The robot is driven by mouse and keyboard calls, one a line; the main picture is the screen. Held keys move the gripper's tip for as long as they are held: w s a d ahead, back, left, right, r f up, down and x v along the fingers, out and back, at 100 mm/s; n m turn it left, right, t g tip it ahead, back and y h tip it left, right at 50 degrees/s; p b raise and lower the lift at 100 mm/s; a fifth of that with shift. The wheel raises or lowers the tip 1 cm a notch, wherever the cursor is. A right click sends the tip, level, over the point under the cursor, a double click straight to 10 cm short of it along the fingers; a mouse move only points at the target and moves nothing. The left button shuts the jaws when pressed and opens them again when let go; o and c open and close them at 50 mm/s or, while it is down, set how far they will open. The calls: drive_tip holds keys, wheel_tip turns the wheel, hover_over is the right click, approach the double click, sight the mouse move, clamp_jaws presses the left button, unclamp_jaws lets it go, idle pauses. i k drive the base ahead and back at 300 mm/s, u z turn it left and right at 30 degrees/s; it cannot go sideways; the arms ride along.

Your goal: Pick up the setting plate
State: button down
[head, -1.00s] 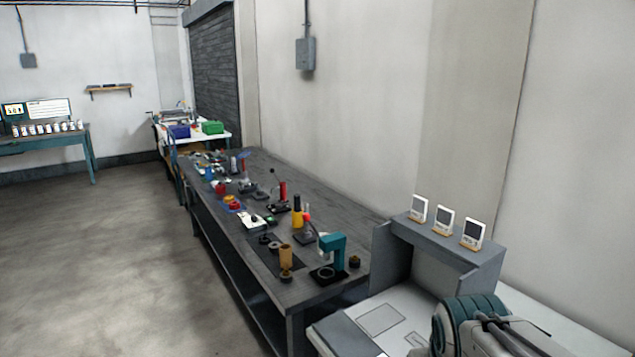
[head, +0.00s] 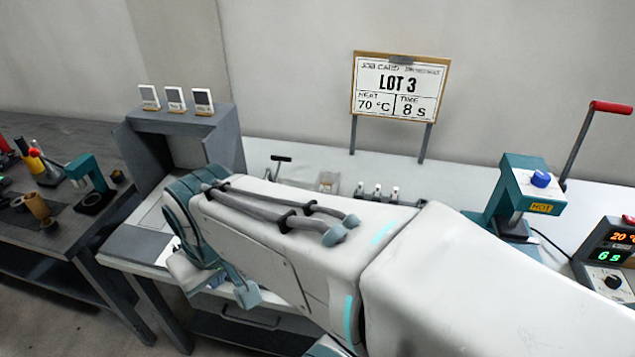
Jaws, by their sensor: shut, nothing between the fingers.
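I cannot make out a setting plate for certain in the head view. A small pale block (head: 327,182) stands on the white bench (head: 300,150) behind my arm, too small to identify. My arm covers much of the bench's middle and front, so things there are hidden. My gripper's fingers do not show; the far end of my arm is folded behind and below its teal joint at the left.
A job card (head: 400,88) reads LOT 3, 70 °C, 8 S. A teal press (head: 510,200) marked HOT and a control box (head: 608,258) showing 20 and 6 s stand right. A grey booth (head: 222,145) carries three small framed cards. A dark bench (head: 50,235) with tools is left.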

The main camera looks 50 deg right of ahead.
sight(328, 181)
drive_tip(key=z, duration=0.05)
drive_tip(key=k, duration=0.25)
drive_tip(key=z, duration=2.65)
drive_tip(key=k, duration=0.75)
drive_tip(key=u, duration=1.05)
drive_tip(key=i, duration=1.1)
drive_tip(key=z, duration=0.3)
